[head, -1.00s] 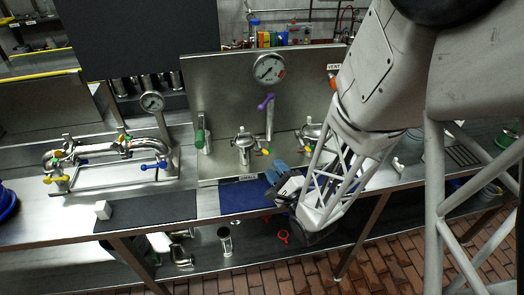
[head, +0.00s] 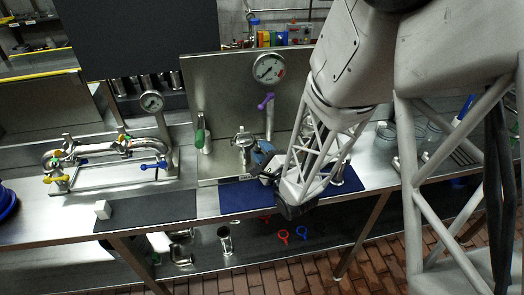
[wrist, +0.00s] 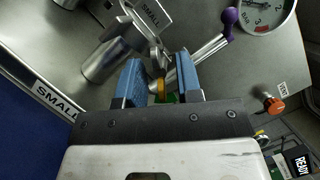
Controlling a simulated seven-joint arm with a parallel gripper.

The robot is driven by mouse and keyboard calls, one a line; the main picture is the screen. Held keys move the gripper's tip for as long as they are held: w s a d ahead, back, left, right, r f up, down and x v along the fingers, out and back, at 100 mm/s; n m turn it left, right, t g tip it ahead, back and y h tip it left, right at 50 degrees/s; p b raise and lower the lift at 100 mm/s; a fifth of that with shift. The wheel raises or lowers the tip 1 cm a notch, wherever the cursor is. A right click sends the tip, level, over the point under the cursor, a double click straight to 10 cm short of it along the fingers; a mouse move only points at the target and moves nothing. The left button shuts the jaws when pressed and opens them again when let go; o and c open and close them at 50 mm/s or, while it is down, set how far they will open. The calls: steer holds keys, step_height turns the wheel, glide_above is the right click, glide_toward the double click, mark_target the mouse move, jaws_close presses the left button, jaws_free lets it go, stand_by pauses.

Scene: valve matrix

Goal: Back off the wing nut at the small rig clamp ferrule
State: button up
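The small rig clamp ferrule (head: 243,140) stands on the bench in front of the steel panel. In the wrist view it is a metal fitting (wrist: 105,60) with a tag reading SMALL (wrist: 150,12). Its wing nut (wrist: 161,88), yellow and green, shows between the two blue fingers of my gripper (wrist: 160,72). The fingers are apart, with gaps visible beside the nut, and part of the nut is hidden by the gripper body. In the head view my gripper (head: 262,152) is just right of the ferrule, and the nut is hidden there.
A gauge (head: 268,68) and a purple-handled lever (head: 266,101) are on the panel behind. A green-handled valve (head: 201,139) stands left of the ferrule. A blue mat (head: 240,197) lies in front. A pipe assembly with colored handles (head: 110,150) is further left.

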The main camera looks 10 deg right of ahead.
jaws_close()
steer(key=shift+n, duration=0.4)
steer(key=n+g, duration=0.2)
steer(key=n, duration=0.3)
steer(key=shift+r, duration=0.15)
steer(key=n+g, duration=0.1)
steer(key=n, duration=0.1)
steer(key=n+g+h, duration=0.1)
steer(key=n, duration=0.2)
steer(key=shift+h, duration=0.3)
stand_by(0.3)
